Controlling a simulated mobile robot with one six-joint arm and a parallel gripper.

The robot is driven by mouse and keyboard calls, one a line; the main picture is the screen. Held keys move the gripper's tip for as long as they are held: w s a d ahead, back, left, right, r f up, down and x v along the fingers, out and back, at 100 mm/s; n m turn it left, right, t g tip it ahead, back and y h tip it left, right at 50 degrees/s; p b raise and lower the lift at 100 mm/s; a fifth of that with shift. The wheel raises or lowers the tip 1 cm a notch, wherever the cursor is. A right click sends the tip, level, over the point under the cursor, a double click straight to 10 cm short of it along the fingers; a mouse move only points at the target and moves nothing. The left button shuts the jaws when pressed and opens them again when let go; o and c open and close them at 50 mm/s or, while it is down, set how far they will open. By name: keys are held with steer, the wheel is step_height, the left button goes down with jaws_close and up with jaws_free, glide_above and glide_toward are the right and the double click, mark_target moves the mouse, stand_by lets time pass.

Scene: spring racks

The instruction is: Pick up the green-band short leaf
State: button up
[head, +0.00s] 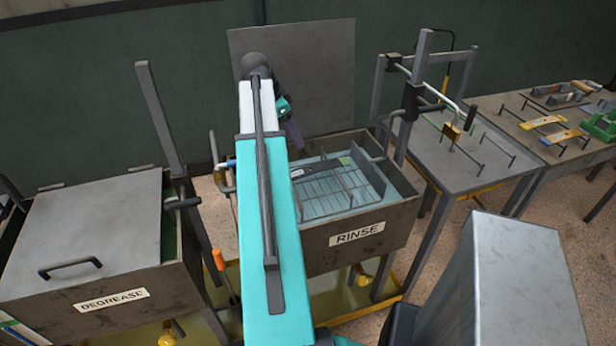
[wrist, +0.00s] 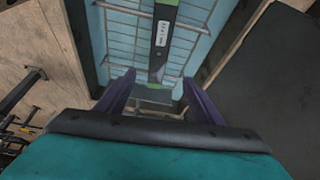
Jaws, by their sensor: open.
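The green-band short leaf (head: 305,171) is a dark flat strip lying in the wire basket of the rinse tank, partly hidden by my arm in the head view. In the wrist view the leaf (wrist: 162,38) runs up the picture, with a white label and a green band at the top edge. My gripper (wrist: 159,79) is open, its purple fingers apart on either side of the leaf's near end in the picture. I cannot tell the gap in height. In the head view the gripper (head: 292,135) shows partly behind my arm, above the tank.
The rinse tank (head: 330,262) has dark walls and wire dividers around the leaf. A lidded degrease tank (head: 85,225) stands at left. A table with a metal frame (head: 450,165) stands at right, and a bench beyond holds yellow-band leaves (head: 543,122) and a green bin (head: 601,124).

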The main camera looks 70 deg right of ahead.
steer(key=shift+f+b, duration=0.7)
steer(key=shift+f, duration=0.5)
steer(key=p, duration=0.2)
glide_above(310, 169)
steer(key=w+a, duration=0.2)
steer(key=shift+w+d+f, duration=0.1)
steer(key=shift+d+f, duration=0.05)
steer(key=shift+f, duration=3.75)
steer(key=shift+p+x, duration=1.1)
steer(key=shift+x, duration=0.25)
steer(key=shift+p+x, duration=0.35)
steer(key=shift+x, duration=0.95)
steer(key=shift+r, duration=0.1)
steer(key=c, duration=1.5)
